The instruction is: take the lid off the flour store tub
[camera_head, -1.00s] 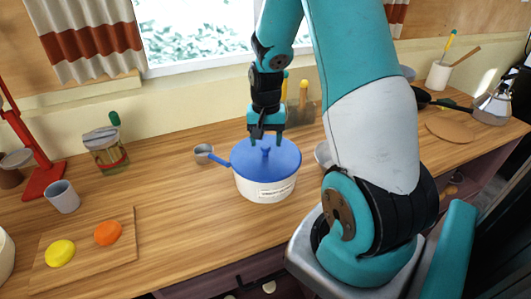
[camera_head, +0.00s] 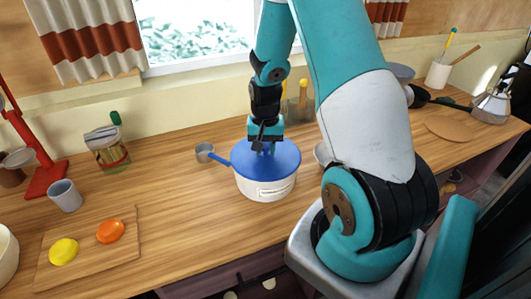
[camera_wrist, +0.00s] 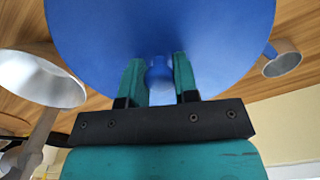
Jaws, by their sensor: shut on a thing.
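The flour store tub (camera_head: 266,189) is white with a pale label and stands on the wooden counter. Its blue lid (camera_head: 283,160) sits on top of the tub, apparently level. My gripper (camera_head: 264,148) points down over the lid's centre, shut on the lid's knob, which it mostly hides in the head view. In the wrist view the two teal fingers of my gripper (camera_wrist: 158,82) are on either side of the blue knob (camera_wrist: 159,72), and the lid (camera_wrist: 160,25) fills the upper middle.
A grey measuring cup (camera_head: 204,152) with a blue handle stands close to the tub's left. A pale bowl (camera_head: 322,154) is close on its right, partly behind my arm. A board (camera_head: 120,250) with yellow and orange items lies at front left. Counter between board and tub is clear.

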